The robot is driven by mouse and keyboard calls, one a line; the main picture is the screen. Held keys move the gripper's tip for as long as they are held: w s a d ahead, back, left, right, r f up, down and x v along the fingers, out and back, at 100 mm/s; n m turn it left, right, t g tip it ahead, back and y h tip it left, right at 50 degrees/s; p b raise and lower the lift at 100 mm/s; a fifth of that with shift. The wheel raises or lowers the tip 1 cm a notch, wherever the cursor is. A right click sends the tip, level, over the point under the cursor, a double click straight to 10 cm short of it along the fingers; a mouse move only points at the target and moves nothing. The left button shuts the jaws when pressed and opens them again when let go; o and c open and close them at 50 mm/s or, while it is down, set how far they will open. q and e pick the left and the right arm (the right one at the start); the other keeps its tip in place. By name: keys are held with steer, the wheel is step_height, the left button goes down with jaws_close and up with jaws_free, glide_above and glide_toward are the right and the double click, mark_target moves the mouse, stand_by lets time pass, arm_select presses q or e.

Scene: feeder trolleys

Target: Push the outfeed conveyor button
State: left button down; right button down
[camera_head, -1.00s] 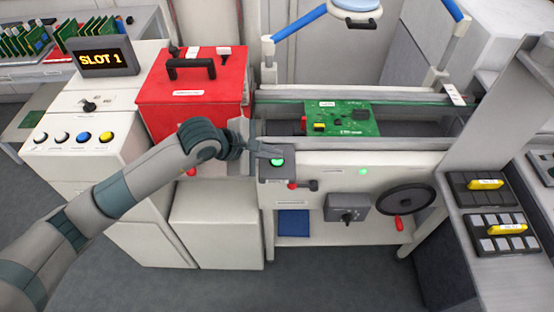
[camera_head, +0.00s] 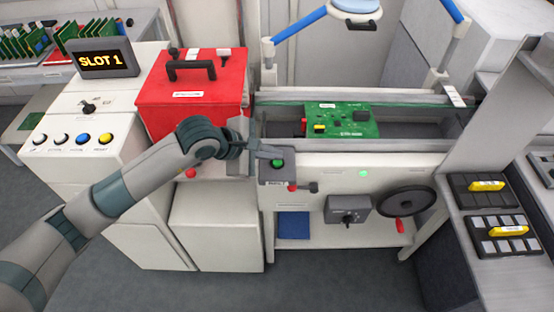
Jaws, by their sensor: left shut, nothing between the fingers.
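The outfeed conveyor button (camera_head: 277,163) is a green button on a grey box (camera_head: 276,180) at the left end of the conveyor front. It looks darker green, not brightly lit. My left gripper (camera_head: 276,154) is shut and empty, with its fingertips right above the button; I cannot tell whether they touch it. A green circuit board (camera_head: 350,125) lies on the conveyor (camera_head: 420,146) between its rails. My right gripper is not in view.
A red box (camera_head: 190,105) with a black handle stands left of my gripper. A cabinet with several push buttons (camera_head: 83,138) and a SLOT 1 display (camera_head: 101,60) is further left. A black handwheel (camera_head: 405,201) and grey switch box (camera_head: 347,209) sit on the conveyor front.

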mark_target(273, 163)
arm_select(q)
steer(key=shift+r+p, duration=1.3)
steer(key=shift+r, duration=1.7)
